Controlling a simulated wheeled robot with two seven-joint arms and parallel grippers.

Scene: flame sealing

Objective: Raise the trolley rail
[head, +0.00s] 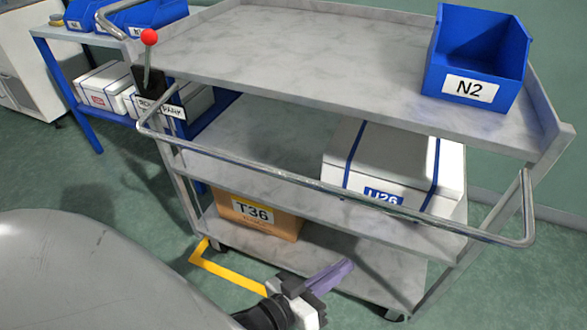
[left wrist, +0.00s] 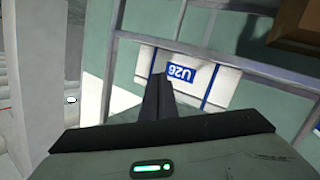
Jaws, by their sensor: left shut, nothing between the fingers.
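The grey metal trolley rail (head: 330,188) runs across the trolley's front, below the top shelf's front edge in the head view. Its bent ends rise at left and right. A lever with a red ball knob (head: 149,37) stands at the trolley's left corner, beside a small label (head: 160,104). My left gripper (head: 340,272) is low in front of the bottom shelf, below the rail in the picture. Its fingers are shut and empty. They also show in the left wrist view (left wrist: 158,85), pointing toward a white box. My right gripper is not in view.
The trolley's top shelf (head: 270,50) holds a blue bin N2 (head: 478,55). White box U26 (head: 395,165) is on the middle shelf and cardboard box T36 (head: 255,214) on the bottom one. A blue-framed bench (head: 85,122) stands behind left. Yellow tape (head: 230,275) marks the floor.

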